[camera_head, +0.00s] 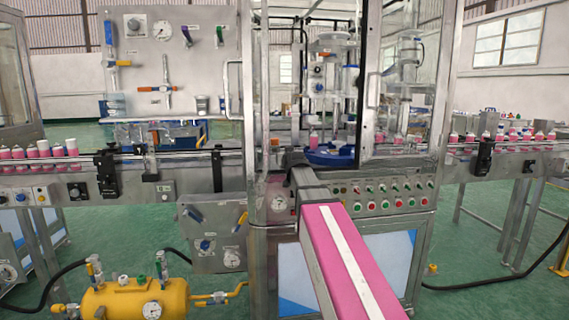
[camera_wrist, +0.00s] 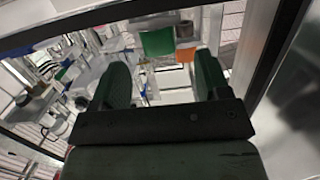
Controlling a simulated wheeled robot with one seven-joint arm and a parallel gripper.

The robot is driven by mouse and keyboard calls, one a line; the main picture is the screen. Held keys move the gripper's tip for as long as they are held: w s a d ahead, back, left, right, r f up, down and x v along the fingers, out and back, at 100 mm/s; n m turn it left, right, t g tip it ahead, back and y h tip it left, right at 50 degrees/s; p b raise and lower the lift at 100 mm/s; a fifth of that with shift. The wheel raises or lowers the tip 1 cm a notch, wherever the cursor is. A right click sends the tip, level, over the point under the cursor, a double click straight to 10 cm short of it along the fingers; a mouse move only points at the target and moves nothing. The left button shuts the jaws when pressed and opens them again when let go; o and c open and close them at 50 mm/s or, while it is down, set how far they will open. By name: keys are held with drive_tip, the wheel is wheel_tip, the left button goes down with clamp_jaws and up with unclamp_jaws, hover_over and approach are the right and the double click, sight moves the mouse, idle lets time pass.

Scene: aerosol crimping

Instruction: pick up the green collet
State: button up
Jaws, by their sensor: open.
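In the wrist view, my gripper (camera_wrist: 161,75) has its two dark fingers spread wide with nothing between them. A green piece (camera_wrist: 158,42), which looks like the green collet, shows beyond the fingers, slightly above the gap between their tips and apart from them. An orange piece (camera_wrist: 186,54) and a grey round part (camera_wrist: 184,30) are close to its right. In the head view my arm reaches toward the machine's front; I cannot make out my gripper or the green collet there.
The crimping machine has a metal upright (camera_head: 445,90) and a button panel (camera_head: 385,197). A blue round part (camera_head: 330,157) sits inside its opening. Pink cans stand on the conveyor at left (camera_head: 40,150) and right (camera_head: 510,137). A yellow tank (camera_head: 135,300) is at lower left.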

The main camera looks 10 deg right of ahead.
drive_tip(key=w, duration=0.2)
drive_tip(key=w+f, duration=0.1)
drive_tip(key=w, duration=0.1)
drive_tip(key=shift+w, duration=0.3)
drive_tip(key=shift+c, duration=0.3)
drive_tip(key=shift+s, duration=0.1)
drive_tip(key=c, duration=1)
drive_tip(key=shift+r, duration=0.15)
wheel_tip(320, 180, up, 10)
drive_tip(key=shift+f, duration=0.1)
